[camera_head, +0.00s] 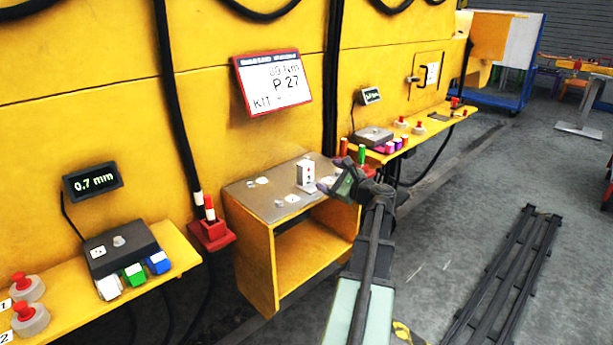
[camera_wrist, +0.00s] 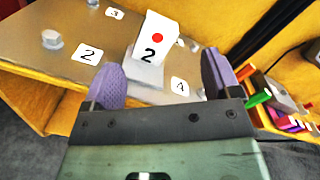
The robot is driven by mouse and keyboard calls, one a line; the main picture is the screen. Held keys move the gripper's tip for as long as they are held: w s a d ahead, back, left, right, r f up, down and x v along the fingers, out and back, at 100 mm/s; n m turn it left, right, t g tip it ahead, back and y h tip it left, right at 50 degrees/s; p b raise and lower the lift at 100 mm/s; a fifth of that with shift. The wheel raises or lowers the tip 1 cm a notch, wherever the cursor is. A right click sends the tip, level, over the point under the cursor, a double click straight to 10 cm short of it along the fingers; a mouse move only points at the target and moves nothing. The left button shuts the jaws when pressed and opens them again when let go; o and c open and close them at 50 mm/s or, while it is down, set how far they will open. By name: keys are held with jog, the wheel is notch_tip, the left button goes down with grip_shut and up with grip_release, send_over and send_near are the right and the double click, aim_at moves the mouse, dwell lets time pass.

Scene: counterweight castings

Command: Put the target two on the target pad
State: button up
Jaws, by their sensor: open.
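A white block (camera_wrist: 150,72) marked with a black 2 and a red dot stands on the grey top (camera_wrist: 30,30) of a yellow stand. The block (camera_head: 306,172) also shows in the head view, near the right side of that top. My gripper (camera_wrist: 163,80) has two purple fingers, spread wide and empty. In the wrist view the block appears between and beyond the fingertips, with no clear contact. In the head view my gripper (camera_head: 330,186) is at the stand's right edge, just right of the block. I cannot tell which surface is the target pad.
White labels lie around the block, including a 2 (camera_wrist: 87,54) and a 4 (camera_wrist: 180,88). Silver knobs stand on the top. A grey box (camera_head: 120,255) with coloured blocks is on the left shelf; another grey box (camera_head: 373,136) is on the right shelf. Black cables hang nearby.

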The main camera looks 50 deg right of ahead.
aim_at(309, 165)
jog(key=w+m, duration=0.2)
jog(key=w, duration=0.1)
jog(key=w+d+m, duration=0.1)
jog(key=w+m, duration=0.1)
jog(key=w, duration=0.2)
jog(key=w+m, duration=0.3)
jog(key=shift+w+d+f, duration=0.1)
jog(key=shift+w+d, duration=0.3)
jog(key=c, duration=1.3)
jog(key=shift+c, duration=0.2)
